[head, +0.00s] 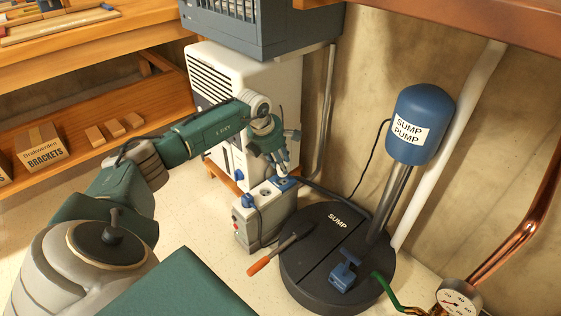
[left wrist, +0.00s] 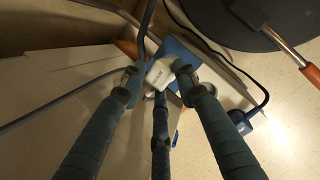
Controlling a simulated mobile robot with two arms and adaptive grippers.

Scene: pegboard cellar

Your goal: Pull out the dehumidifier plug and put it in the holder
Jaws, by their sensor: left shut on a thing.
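My left gripper (head: 281,170) is over the socket box (head: 246,233) beside the sump lid. In the left wrist view its fingers (left wrist: 158,80) are shut around a white plug (left wrist: 160,73) with a small unreadable label. The plug is at a blue socket plate (left wrist: 185,50), which also shows on top of the box in the head view (head: 287,184); I cannot tell whether its pins are in. A blue plug (head: 248,201) with a dark cable sits on the same box. The white dehumidifier (head: 262,76) stands behind. I cannot make out the holder for certain. My right gripper is out of view.
The black sump lid (head: 315,242) carries the blue sump pump (head: 421,112) and a blue block (head: 345,272). Grey cables run close to the plug.

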